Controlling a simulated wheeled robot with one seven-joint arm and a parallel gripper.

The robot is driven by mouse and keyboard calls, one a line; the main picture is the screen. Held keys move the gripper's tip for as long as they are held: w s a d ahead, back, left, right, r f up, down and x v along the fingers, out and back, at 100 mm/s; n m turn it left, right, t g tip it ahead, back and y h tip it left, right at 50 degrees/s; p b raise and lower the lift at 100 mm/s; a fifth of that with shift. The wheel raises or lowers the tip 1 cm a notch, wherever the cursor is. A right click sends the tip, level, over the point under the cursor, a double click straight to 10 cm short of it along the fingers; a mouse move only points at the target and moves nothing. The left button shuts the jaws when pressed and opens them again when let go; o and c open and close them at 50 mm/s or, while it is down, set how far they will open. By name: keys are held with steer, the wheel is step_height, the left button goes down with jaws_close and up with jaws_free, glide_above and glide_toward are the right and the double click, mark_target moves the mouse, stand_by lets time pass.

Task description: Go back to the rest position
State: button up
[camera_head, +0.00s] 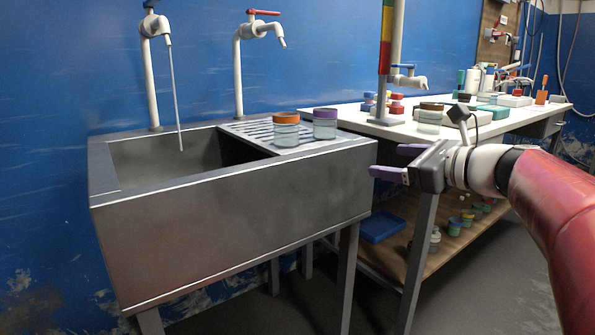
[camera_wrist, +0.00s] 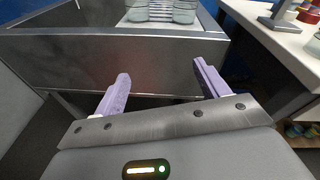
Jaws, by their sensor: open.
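My gripper (camera_head: 390,162) is open and empty, with its purple fingers spread and pointing left toward the sink's right end. In the wrist view my gripper (camera_wrist: 160,88) shows nothing between its fingers. The fingers appear apart from the grey metal sink (camera_head: 240,218), whose front wall also shows in the wrist view (camera_wrist: 105,62).
An orange-lidded jar (camera_head: 286,131) and a purple-lidded jar (camera_head: 325,125) stand on the sink's drainboard. Water runs from the blue-handled tap (camera_head: 155,25). A white bench (camera_head: 352,113) with jars and equipment stands at right; its lower shelf holds a blue tray (camera_head: 380,227). Floor is clear in front.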

steer(key=s+a+f+n+g+h+p, duration=0.1)
steer(key=s+a+f+n+g+h, duration=0.2)
steer(key=s+f+n, duration=0.4)
steer(key=s+a+f+n+g+h+p, duration=0.1)
steer(key=s+a+f+n+g+p, duration=0.2)
steer(key=s+f+n, duration=0.4)
steer(key=s+d+f+n+h, duration=0.3)
steer(key=s+f+n+h, duration=0.3)
steer(key=s+n, duration=0.5)
steer(key=shift+s+f+g, duration=0.25)
steer(key=shift+s+g, duration=0.15)
steer(key=shift+s, duration=0.1)
